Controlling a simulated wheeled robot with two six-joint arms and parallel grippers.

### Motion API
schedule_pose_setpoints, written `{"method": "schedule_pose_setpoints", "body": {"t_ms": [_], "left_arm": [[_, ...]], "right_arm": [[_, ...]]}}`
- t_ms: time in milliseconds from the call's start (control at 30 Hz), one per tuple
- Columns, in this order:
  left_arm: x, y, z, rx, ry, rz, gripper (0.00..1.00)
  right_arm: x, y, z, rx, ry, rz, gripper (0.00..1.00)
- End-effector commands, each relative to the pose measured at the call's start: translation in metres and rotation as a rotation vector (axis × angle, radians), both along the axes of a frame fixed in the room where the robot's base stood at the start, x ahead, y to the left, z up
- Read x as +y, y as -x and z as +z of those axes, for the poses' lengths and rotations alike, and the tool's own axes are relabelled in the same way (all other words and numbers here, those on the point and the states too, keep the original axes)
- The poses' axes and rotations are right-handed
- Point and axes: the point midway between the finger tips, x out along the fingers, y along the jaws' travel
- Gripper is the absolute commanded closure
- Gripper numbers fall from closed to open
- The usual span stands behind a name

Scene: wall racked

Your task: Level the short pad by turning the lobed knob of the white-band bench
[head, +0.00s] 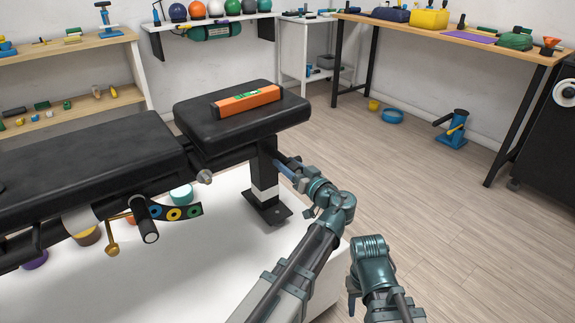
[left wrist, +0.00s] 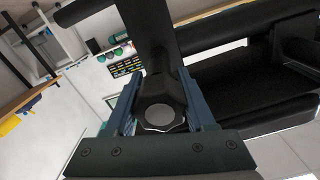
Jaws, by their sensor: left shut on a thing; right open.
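The short black pad (head: 240,116) of the bench is at the centre of the head view. An orange spirit level (head: 247,99) with a green vial lies on it; its bubble is too small to read. The post below carries a white band (head: 265,193). My left gripper (head: 284,167) is at this post, under the pad. In the left wrist view the lobed knob (left wrist: 160,116), dark with a grey face, sits between its fingers, and the gripper is shut on it. The knob is hidden in the head view. My right gripper (head: 353,294) is low, apart from the bench, and open.
The long black pad (head: 90,160) extends left, with a coloured-hole plate (head: 175,213) and levers below it. The bench stands over a white surface (head: 215,275). A wooden table (head: 460,38) and a blue jack-like tool (head: 453,130) are at the right.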

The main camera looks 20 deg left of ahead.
Motion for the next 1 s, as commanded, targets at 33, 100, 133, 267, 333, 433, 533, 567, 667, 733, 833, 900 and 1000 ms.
{"method": "schedule_pose_setpoints", "body": {"t_ms": [33, 100, 133, 267, 333, 433, 533, 567, 667, 733, 833, 900, 1000], "left_arm": [[-0.0001, -0.0001, 0.0, 0.016, -0.012, 0.0, 1.0], [-0.0001, -0.0002, -0.0001, 0.046, -0.036, 0.0, 1.0], [-0.0002, -0.0002, -0.0001, 0.062, -0.048, 0.0, 1.0], [-0.0003, -0.0004, -0.0001, 0.14, -0.109, 0.0, 1.0], [-0.0003, -0.0004, -0.0002, 0.185, -0.144, 0.0, 1.0], [-0.0005, -0.0005, -0.0003, 0.248, -0.193, 0.0, 1.0], [-0.0005, -0.0005, -0.0004, 0.308, -0.24, 0.0, 1.0], [-0.0006, -0.0006, -0.0004, 0.325, -0.253, 0.0, 1.0], [-0.0006, -0.0006, -0.0004, 0.378, -0.295, 0.0, 1.0], [-0.0006, -0.0006, -0.0005, 0.41, -0.32, 0.0, 1.0], [-0.0008, -0.0007, -0.0006, 0.449, -0.35, 0.0, 1.0], [-0.0008, -0.0007, -0.0006, 0.47, -0.367, 0.0, 1.0], [-0.0008, -0.0007, -0.0007, 0.494, -0.385, 0.0, 1.0]], "right_arm": [[0.0, 0.0, 0.0, 0.0, 0.0, 0.0, 0.5], [0.0, 0.0, -0.0001, 0.0, 0.0, 0.0, 0.5], [0.0, 0.0, -0.0001, 0.0, 0.0, 0.0, 0.5], [0.0, 0.0, -0.0001, 0.0, 0.0, 0.0, 0.5], [0.0, 0.0, -0.0002, 0.0, 0.0, 0.0, 0.5], [0.0, 0.0, -0.0003, 0.0, 0.0, 0.0, 0.5], [0.0, 0.0, -0.0003, 0.0, 0.0, 0.0, 0.5], [0.0, 0.0, -0.0004, 0.0, 0.0, 0.0, 0.5], [0.0, 0.0, -0.0004, 0.0, 0.0, 0.0, 0.5], [-0.0001, 0.0, -0.0005, 0.0, 0.0, 0.0, 0.5], [0.0, 0.0, -0.0005, 0.0, 0.0, 0.0, 0.5], [0.0, 0.0, -0.0006, 0.0, 0.0, 0.0, 0.5], [0.0, 0.0, -0.0006, 0.0, 0.0, 0.0, 0.5]]}}
